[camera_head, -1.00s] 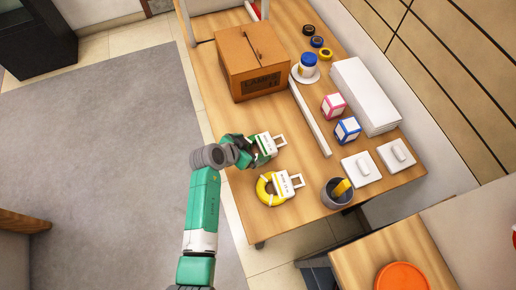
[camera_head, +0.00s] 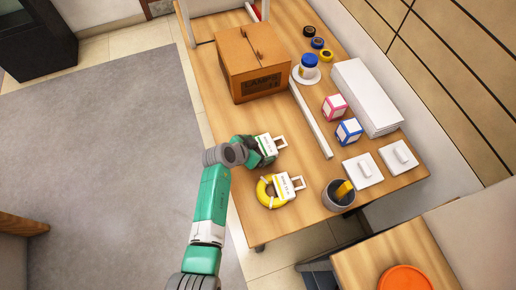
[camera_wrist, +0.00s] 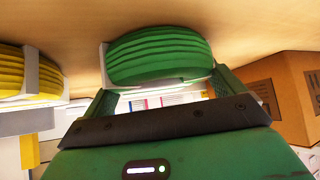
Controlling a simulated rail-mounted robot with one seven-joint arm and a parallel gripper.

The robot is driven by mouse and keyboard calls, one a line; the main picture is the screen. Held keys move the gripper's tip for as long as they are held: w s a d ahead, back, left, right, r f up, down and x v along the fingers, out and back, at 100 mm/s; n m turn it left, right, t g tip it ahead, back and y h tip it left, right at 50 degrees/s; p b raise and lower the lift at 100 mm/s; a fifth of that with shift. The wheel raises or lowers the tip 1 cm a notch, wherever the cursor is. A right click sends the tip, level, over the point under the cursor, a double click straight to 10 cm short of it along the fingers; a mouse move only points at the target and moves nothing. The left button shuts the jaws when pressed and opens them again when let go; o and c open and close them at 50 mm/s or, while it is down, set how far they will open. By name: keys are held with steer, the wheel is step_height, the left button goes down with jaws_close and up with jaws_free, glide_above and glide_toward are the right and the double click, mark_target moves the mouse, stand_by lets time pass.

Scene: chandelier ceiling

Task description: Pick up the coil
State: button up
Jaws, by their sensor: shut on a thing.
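A green coil (camera_wrist: 158,57) with a white band and tag sits between my gripper's two fingers in the wrist view. My gripper (camera_wrist: 160,88) is shut on it. In the head view my gripper (camera_head: 259,151) is at the table's left edge and hides most of this coil; its white tag and handle (camera_head: 270,145) stick out to the right. I cannot tell whether the coil is clear of the table. A yellow coil (camera_head: 266,197) with a white tag lies just nearer on the table; it also shows at the left of the wrist view (camera_wrist: 20,75).
A cardboard box (camera_head: 252,64) stands behind my gripper on the wooden table (camera_head: 295,165). A white strip (camera_head: 311,119) lies to the right. A grey cup (camera_head: 337,194) stands right of the yellow coil.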

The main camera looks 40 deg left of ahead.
step_height(320, 180, up, 10)
steer(key=p, duration=0.2)
stand_by(1.5)
